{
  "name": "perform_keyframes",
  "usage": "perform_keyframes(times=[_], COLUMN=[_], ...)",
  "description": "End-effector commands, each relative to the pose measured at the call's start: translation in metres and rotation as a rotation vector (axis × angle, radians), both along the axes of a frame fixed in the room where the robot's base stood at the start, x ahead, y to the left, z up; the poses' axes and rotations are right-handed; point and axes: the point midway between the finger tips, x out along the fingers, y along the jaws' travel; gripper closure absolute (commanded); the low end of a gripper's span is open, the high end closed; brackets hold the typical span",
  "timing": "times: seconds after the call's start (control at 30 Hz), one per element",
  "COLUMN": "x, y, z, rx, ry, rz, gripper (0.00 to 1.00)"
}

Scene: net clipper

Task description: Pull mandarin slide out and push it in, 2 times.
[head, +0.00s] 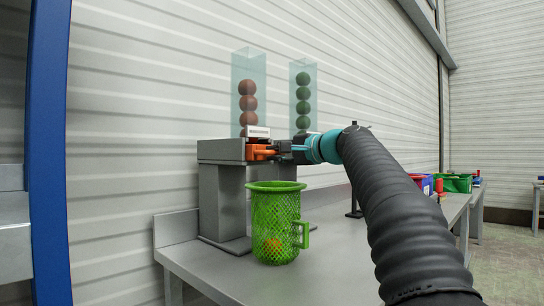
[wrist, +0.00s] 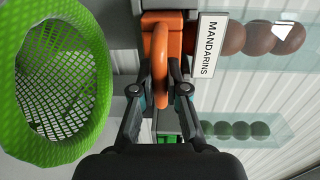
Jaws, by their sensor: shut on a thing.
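The orange mandarin slide (head: 259,153) shows at the front of the grey dispenser block (head: 222,150), under a white label. In the wrist view the label (wrist: 207,45) reads MANDARINS, and the slide's orange body (wrist: 163,22) ends in a rounded orange handle (wrist: 160,48). My gripper (head: 290,149) is shut on this handle, with one finger on each side (wrist: 160,90). How far the slide sticks out is hard to tell. A clear tube (head: 248,68) above holds several reddish-brown balls (head: 248,103).
A second clear tube (head: 303,72) holds several green balls (head: 303,107). A green net basket (head: 272,200) with a handle stands on the grey table (head: 215,272) below the dispenser, an orange item (head: 272,245) inside. Coloured bins (head: 453,183) stand farther back at right.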

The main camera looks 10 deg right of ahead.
Motion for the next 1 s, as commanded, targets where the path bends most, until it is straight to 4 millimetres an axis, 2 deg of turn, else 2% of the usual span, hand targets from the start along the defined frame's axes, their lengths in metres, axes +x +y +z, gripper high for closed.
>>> perform_keyframes(times=[1.0], x=[-0.049], y=[-0.037], z=[-0.001], rx=[0.0], ry=[-0.001], rz=[-0.003], gripper=[1.0])
